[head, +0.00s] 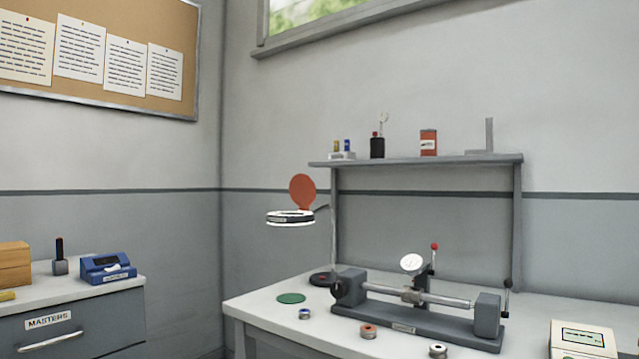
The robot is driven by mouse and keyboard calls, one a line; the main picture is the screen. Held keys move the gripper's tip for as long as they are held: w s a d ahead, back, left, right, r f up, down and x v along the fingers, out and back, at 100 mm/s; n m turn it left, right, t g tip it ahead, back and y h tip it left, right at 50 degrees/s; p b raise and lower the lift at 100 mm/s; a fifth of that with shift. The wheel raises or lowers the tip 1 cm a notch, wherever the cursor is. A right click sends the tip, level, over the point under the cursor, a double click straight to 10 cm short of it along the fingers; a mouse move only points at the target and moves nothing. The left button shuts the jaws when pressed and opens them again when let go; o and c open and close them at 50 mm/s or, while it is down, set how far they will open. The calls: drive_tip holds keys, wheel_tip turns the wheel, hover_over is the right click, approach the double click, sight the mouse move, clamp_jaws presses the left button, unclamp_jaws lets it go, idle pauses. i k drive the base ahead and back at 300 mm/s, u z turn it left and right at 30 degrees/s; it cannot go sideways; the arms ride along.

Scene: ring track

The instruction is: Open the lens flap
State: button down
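A ring-shaped magnifier lamp head (290,218), white with a dark band, hangs over the left end of the bench on a thin dark arm. An orange-red round flap (303,191) stands up from the far side of the lamp head, tilted well clear of the lens. The flap looks raised. The hinge is too small to make out. My gripper is not in view.
The bench (258,304) carries a grey fixture with a shaft and dial (412,263), several small rings, a green disc (291,298) and a white display box (583,340). A shelf (420,160) stands behind. A drawer cabinet (75,325) is at left.

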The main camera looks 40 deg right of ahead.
sight(302, 190)
drive_tip(key=z, duration=1.7)
